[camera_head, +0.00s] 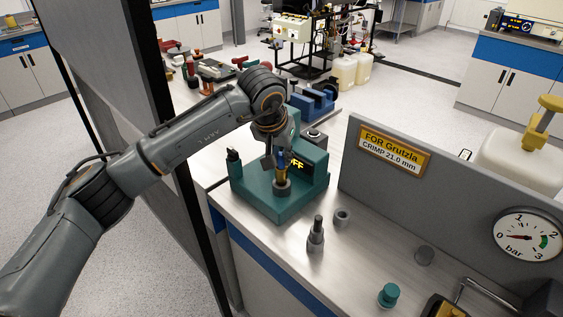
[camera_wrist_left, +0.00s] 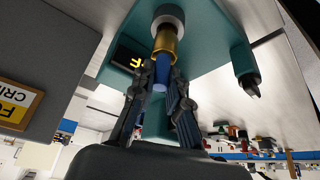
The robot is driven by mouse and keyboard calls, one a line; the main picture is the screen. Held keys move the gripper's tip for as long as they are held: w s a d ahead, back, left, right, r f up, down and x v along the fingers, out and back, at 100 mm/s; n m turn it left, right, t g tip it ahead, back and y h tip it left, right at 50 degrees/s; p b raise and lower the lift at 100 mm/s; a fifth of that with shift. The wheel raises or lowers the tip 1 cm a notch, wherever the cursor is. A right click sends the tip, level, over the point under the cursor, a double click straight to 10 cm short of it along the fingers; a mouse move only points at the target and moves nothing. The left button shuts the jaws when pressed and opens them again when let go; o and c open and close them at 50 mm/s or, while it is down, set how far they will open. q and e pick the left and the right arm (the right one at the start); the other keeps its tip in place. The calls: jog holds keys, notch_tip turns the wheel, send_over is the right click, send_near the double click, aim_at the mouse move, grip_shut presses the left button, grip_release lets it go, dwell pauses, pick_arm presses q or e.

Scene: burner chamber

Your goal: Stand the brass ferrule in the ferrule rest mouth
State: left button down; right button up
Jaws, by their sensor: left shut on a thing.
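The brass ferrule (camera_wrist_left: 165,40), with a blue part (camera_wrist_left: 159,76) at one end, is between the fingers of my left gripper (camera_wrist_left: 163,72). The gripper is shut on it near where brass meets blue. In the head view the brass ferrule (camera_head: 282,174) is upright over a grey round collar (camera_head: 281,188) on a teal machine. Its lower end meets or enters the collar; I cannot tell which. A grey hollow cup (camera_head: 342,217) stands on the bench to the right. I cannot tell which piece is the ferrule rest. My right gripper is not in view.
The teal machine (camera_head: 262,204) has a lit display and a dark knob-like post at its left. A stepped grey plug (camera_head: 316,234), a grey disc (camera_head: 424,256) and a teal knob (camera_head: 389,295) stand on the bench. A grey panel (camera_head: 370,190) rises behind them.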

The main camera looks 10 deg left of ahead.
pick_arm(q)
jog(key=s+d+r+b, duration=0.1)
jog(key=s+r+b, duration=0.3)
jog(key=s+r, duration=0.7)
jog(key=s, duration=0.3)
jog(key=shift+d+r+b, duration=0.25)
jog(key=shift+r+b, duration=0.05)
jog(key=shift+b, duration=0.1)
jog(key=c, duration=1.8)
grip_release()
jog(key=shift+c, duration=0.2)
grip_shut()
